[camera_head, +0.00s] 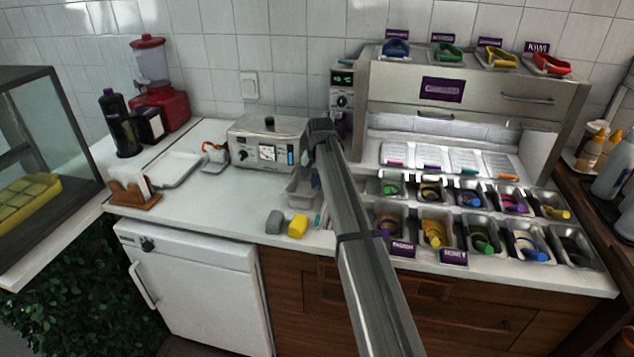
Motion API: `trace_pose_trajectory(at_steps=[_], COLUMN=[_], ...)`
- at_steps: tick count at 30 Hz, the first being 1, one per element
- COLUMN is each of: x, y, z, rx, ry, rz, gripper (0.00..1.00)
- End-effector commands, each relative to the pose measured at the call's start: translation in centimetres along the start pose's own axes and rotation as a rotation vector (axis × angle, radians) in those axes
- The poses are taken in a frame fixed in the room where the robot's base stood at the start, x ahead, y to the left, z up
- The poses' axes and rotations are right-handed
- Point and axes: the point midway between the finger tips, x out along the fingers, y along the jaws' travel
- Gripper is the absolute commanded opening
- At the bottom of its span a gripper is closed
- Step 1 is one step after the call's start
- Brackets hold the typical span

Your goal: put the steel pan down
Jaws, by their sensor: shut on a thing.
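The steel pan (298,190) is a small, shallow metal tray on the white counter side, just left of my arm and in front of the steel appliance. My gripper (312,174) points down at the pan's right side and is shut on it. My arm hides the pan's right part, and the fingers are small and partly hidden. I cannot tell whether the pan's base touches the counter.
A yellow sponge (298,226) and a grey block (274,222) lie near the counter's front edge. A steel appliance (267,142) stands behind. Topping pans (435,230) fill the right side. White counter (220,205) is clear at left.

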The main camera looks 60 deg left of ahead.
Motion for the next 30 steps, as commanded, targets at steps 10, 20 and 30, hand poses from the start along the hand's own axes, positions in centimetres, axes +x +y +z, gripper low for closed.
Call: trace_pose_trajectory(at_steps=[10,20,30], x=[0.1,0.1,-3.0], y=[0.0,0.0,0.0], z=[0.0,0.0,0.0], rx=[0.000,0.000,0.000], ry=[0.000,0.000,0.002], rz=[0.000,0.000,-0.001], gripper=[0.21,0.33,0.33])
